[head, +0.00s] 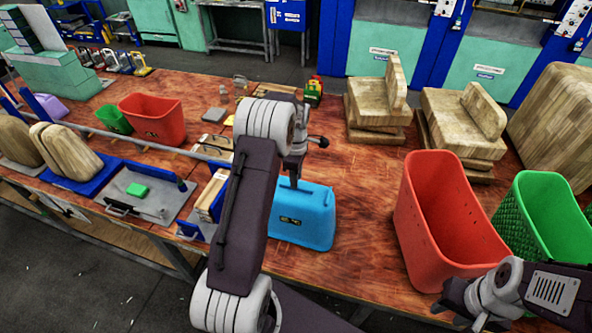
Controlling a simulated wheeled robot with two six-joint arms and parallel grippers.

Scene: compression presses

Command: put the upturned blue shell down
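The blue shell (305,222) is near the middle of the table. A closed blue face points to my camera and a dark label sits on it. Its lower edge looks at or very near the wooden tabletop; I cannot tell if it touches. My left gripper (294,180) points down at the shell's top edge, and a dark finger overlaps that edge. My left arm hides the shell's left side and most of the gripper, so its grip is unclear. My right gripper (478,322) is at the bottom right, partly cut off, with its fingers unclear.
A large red bin (447,215) and a green bin (552,215) stand to the right. Wooden blocks (462,125) stand behind. A smaller red bin (155,118) and blue-edged plates are at left. The tabletop (358,205) between the blue shell and the large red bin is clear.

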